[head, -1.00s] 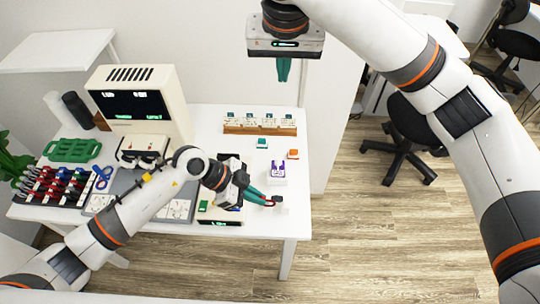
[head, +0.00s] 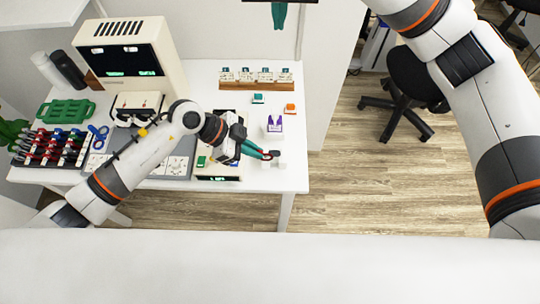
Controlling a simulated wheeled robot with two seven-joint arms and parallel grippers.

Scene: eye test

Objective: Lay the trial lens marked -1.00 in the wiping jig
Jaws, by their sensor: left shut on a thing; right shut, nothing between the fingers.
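My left gripper (head: 264,153) is low over the right front of the white table (head: 210,98), its teal fingers shut on a small dark-red-rimmed piece (head: 271,155), which looks like a trial lens. Its marking is too small to read. The piece is over or against a small white block (head: 276,163); I cannot tell whether it touches. Just behind stands a white block with purple prongs (head: 274,125). I cannot tell for sure which block is the wiping jig.
A lens rack (head: 50,147) with several red, blue and black pieces stands at the left. A cream instrument (head: 130,52) stands behind my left arm. A wooden card rack (head: 257,83), a green block (head: 258,98) and an orange block (head: 290,109) are at the back right.

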